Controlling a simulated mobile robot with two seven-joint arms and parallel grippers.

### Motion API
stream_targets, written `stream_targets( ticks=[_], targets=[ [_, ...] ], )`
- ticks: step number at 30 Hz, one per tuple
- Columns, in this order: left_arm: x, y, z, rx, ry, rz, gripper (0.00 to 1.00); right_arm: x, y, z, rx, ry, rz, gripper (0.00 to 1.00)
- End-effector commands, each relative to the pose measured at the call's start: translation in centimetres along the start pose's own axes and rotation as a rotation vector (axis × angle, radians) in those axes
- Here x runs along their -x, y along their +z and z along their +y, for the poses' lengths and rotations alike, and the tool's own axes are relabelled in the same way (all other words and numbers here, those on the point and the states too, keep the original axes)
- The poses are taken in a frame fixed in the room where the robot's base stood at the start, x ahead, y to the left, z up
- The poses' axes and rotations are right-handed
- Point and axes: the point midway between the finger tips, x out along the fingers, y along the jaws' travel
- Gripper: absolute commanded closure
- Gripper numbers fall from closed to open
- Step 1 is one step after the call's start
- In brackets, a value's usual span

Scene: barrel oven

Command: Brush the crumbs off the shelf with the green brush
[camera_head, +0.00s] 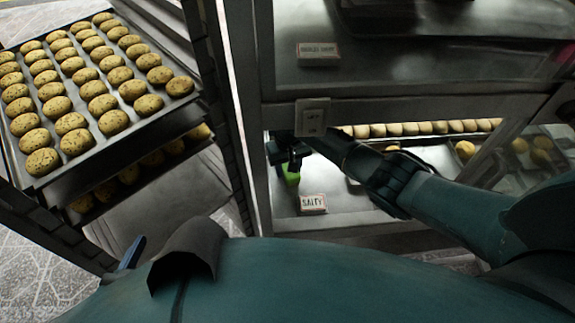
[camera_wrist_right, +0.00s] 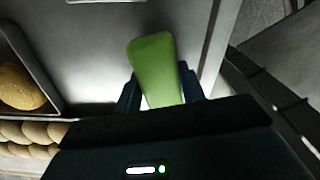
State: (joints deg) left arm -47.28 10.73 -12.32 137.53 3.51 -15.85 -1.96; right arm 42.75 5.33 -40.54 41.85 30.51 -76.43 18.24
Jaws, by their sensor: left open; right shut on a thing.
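My right gripper (camera_head: 290,160) reaches into the lower level of the cabinet and is shut on the green brush (camera_head: 291,174). The brush also shows in the right wrist view (camera_wrist_right: 155,68), its broad green part between the two fingers (camera_wrist_right: 157,92). Its bristles are not visible. The pale shelf (camera_head: 345,205) lies under it; the gap between brush and shelf cannot be judged. I cannot make out crumbs. My left gripper (camera_head: 132,253) is low at the left, mostly hidden by my arm; a blue finger shows, and it is open with nothing visible in it.
A "SALTY" sign (camera_head: 312,203) stands at the shelf's front, close to the brush. A tray of buns (camera_head: 420,128) lies deeper in. A cabinet post (camera_head: 248,120) is left of the right gripper. A rack with cookie trays (camera_head: 85,95) fills the left.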

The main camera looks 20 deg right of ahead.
Motion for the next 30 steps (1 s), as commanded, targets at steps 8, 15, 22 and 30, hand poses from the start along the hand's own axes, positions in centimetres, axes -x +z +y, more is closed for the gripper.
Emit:
stream_targets(
  ticks=[8, 15, 22, 30],
  targets=[
    [0.5, -1.6, 0.1, 0.000, 0.000, 0.000, 0.39, 0.0, 1.0, 2.9, -0.003, 0.008, -0.009, 0.84],
    [0.6, -1.9, 0.1, 0.000, 0.000, 0.000, 0.39, -0.1, 1.2, 3.7, -0.004, 0.008, -0.010, 0.84],
    [0.8, -2.9, 0.2, 0.000, 0.000, 0.000, 0.39, 0.2, 1.6, 5.5, -0.005, 0.008, -0.010, 0.84],
    [1.0, -3.5, 0.2, 0.000, 0.000, 0.000, 0.39, 0.2, 2.0, 7.2, -0.002, 0.007, -0.008, 0.84]
  ],
)
